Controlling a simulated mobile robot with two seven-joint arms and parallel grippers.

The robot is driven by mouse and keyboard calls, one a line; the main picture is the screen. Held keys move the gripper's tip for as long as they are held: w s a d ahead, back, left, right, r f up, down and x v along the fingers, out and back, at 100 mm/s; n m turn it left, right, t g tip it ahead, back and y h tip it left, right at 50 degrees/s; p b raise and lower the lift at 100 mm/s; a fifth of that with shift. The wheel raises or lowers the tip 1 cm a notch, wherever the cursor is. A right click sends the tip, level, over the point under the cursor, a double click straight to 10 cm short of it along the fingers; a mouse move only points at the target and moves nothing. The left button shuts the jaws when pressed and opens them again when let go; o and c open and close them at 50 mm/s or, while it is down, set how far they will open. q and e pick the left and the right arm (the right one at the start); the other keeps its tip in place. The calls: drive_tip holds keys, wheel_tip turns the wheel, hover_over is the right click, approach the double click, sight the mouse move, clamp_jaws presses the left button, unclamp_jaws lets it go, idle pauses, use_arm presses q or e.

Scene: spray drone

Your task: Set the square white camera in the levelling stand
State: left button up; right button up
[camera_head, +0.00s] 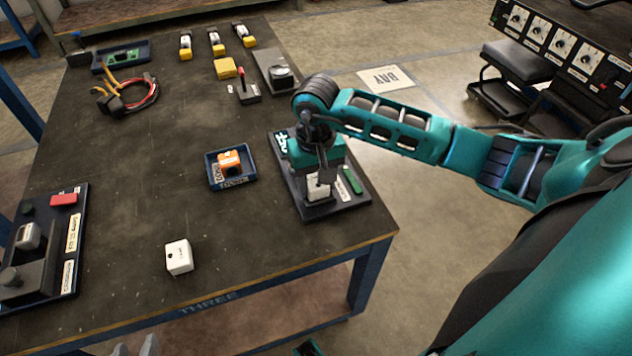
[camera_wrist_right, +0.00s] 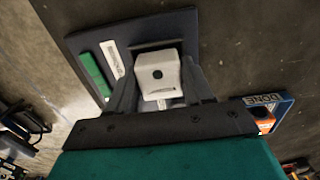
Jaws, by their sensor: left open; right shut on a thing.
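My right gripper (camera_head: 320,180) points down over a dark board (camera_head: 352,201) at the table's right edge, which looks like the levelling stand. It is shut on a square white camera (camera_wrist_right: 158,75) with a dark round dot, one finger on each side. The camera also shows below the gripper in the head view (camera_head: 318,191). It is at or just above the board; I cannot tell if it is seated. A similar white block (camera_head: 179,257) lies loose near the table's front. My left gripper (camera_head: 135,347) shows only grey fingertips, apart, at the bottom edge.
A blue tray (camera_head: 214,181) with an orange block (camera_head: 229,161) stands left of the board. A board with a red block (camera_head: 64,199) lies at far left. Cables (camera_head: 140,98) and several yellow-based parts (camera_head: 217,45) lie farther back.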

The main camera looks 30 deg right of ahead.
drive_tip(key=shift+f, duration=0.15)
drive_tip(key=shift+f+b, duration=0.25)
drive_tip(key=shift+b, duration=0.05)
drive_tip(key=shift+s+f+b, duration=0.25)
drive_tip(key=shift+f+b, duration=0.15)
drive_tip(key=shift+b, duration=0.05)
drive_tip(key=o, duration=0.9)
drive_tip(key=shift+a, duration=0.1)
drive_tip(key=shift+o, duration=0.7)
drive_tip(key=shift+r, duration=0.15)
drive_tip(key=shift+r+p, duration=0.25)
drive_tip(key=shift+p, duration=0.3)
wheel_tip(320, 180, up, 13)
drive_tip(key=p, duration=0.2)
drive_tip(key=shift+w+f, duration=0.2)
drive_tip(key=shift+w, duration=0.05)
